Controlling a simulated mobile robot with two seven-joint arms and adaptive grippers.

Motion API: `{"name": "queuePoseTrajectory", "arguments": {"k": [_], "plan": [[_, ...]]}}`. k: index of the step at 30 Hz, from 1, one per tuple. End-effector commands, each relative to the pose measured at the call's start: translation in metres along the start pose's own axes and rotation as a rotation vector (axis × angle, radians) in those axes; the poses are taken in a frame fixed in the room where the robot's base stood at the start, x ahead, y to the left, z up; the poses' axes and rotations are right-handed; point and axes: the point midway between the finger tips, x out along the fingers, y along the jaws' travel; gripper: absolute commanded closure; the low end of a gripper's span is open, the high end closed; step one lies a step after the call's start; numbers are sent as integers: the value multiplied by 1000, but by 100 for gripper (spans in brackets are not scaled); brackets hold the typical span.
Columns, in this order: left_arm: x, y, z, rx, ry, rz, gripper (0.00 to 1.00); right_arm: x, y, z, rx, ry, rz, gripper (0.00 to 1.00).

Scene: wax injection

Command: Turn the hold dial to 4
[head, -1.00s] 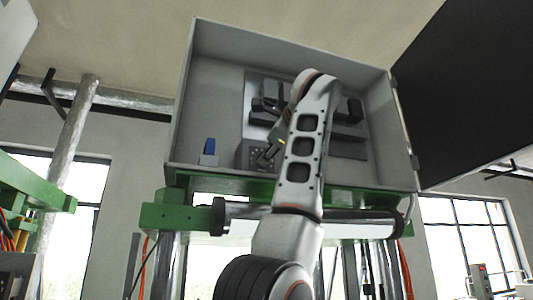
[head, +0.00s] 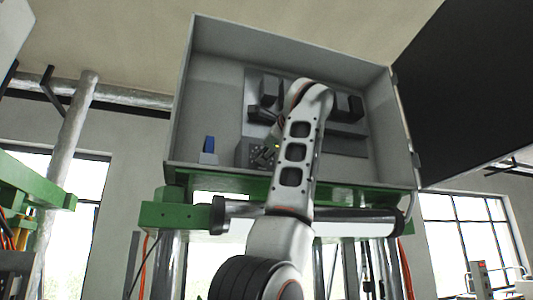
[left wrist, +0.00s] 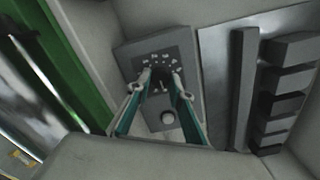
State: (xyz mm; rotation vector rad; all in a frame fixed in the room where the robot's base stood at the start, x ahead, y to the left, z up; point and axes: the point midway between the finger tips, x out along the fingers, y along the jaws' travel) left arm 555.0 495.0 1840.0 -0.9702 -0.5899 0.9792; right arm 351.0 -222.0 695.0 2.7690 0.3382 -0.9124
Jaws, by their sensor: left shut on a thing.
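The control panel (left wrist: 150,52) is a dark grey box with a ring of small light marks; it also shows in the head view (head: 242,154), low in the open cabinet. My left gripper (left wrist: 162,85) has its two fingers on either side of the hold dial (left wrist: 162,84), gripping it. A small light pointer line shows on the dial between the fingertips. The numbers are too small to read, so the setting cannot be told. In the head view my arm partly hides the panel. My right gripper is not in view.
The grey cabinet (head: 215,90) is open, with its dark door (head: 460,95) swung to the right. Dark block-shaped parts (head: 348,108) stand beside the panel. A blue switch (head: 209,145) is at the cabinet's lower left. A green beam (head: 160,216) runs below.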

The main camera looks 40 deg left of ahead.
Motion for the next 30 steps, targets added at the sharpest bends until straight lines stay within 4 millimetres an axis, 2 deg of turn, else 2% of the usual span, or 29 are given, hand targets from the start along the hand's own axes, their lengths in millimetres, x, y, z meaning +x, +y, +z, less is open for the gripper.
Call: {"name": "queuePoseTrajectory", "arguments": {"k": [11,30], "plan": [[-1,0,0,-175,1,1,100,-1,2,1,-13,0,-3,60],[0,0,0,-775,0,1,100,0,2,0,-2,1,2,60]]}}
